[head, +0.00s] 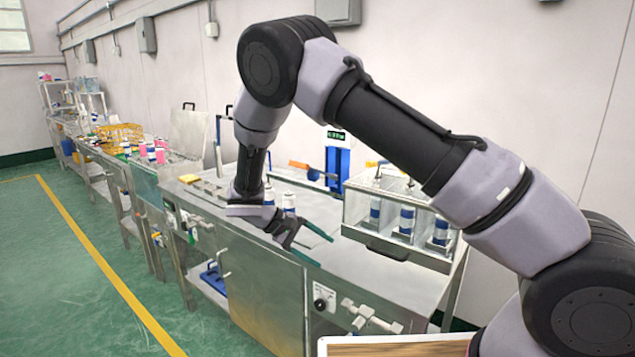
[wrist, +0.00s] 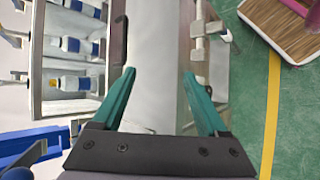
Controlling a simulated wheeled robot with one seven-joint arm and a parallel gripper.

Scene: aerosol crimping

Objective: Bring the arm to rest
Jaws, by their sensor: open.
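My gripper (head: 312,247) hangs over the front part of the steel bench (head: 262,292), below my bent arm. Its green-tipped fingers are spread apart with nothing between them. In the wrist view my gripper (wrist: 160,88) also shows both green fingers wide apart, with the bare bench top and its front edge beyond. Part of the bench behind my arm is hidden.
A clear case (head: 385,222) with several blue-banded cans stands on the bench to the right of my gripper. White cans (head: 288,201) stand close behind it. A blue device (head: 338,166) is at the back. Valves (head: 370,317) stick out in front. The green floor (head: 70,290) at left is clear.

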